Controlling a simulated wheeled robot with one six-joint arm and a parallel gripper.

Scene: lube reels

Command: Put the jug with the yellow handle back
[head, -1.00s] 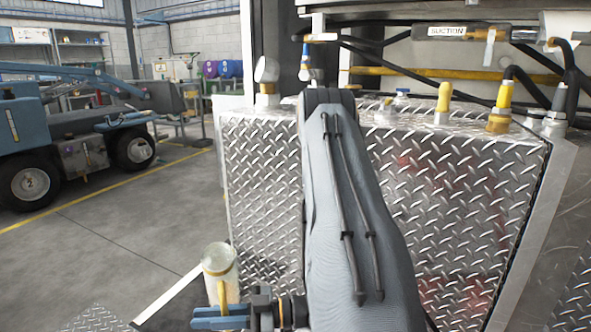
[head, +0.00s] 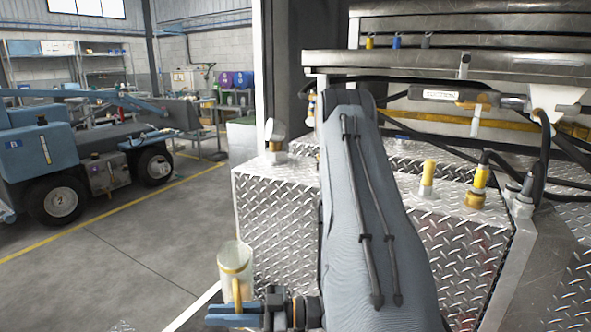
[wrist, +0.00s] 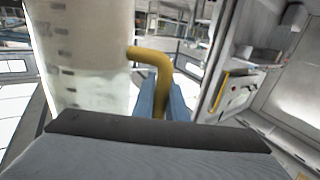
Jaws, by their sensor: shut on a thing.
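The jug (head: 235,262) is pale and translucent, with a yellow handle (head: 237,293). It is at the lower left of the head view, upright or nearly so. My gripper (head: 222,312) has blue fingers and is shut on the handle's lower part. In the wrist view the jug (wrist: 85,60) fills the left side and shows dark level marks and cloudy contents. There its yellow handle (wrist: 155,58) comes down between the blue fingers of my gripper (wrist: 165,100). The jug's base is hidden in the head view.
A diamond-plate metal box (head: 285,215) stands behind and right of the jug, with capped fittings and hoses on top. Small yellow (head: 370,42), blue (head: 397,40) and grey (head: 426,40) pieces sit along a rack above. A blue vehicle (head: 60,165) stands left, beyond open floor.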

